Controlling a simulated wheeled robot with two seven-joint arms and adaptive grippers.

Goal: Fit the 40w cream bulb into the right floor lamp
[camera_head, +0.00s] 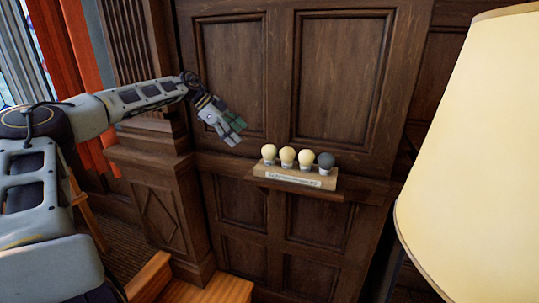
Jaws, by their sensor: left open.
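A small wooden bulb stand (290,177) with a white label sits on a narrow ledge of the panelled wall. Several bulbs stand upright in it in a row: a cream bulb (269,152) at the left, two more cream ones (288,155) (306,158), and a dark grey bulb (326,160) at the right. The wattages cannot be read. My left gripper (237,131) is open and empty, above and left of the leftmost bulb, apart from it. A floor lamp's cream shade (475,150) fills the right edge; its socket is hidden. My right gripper is out of view.
Dark wood panelling (230,60) stands behind the ledge (340,184). A wooden pedestal (165,210) is below my left arm. Orange curtains (85,80) hang at the left. A lighter wooden surface (205,288) lies at the bottom.

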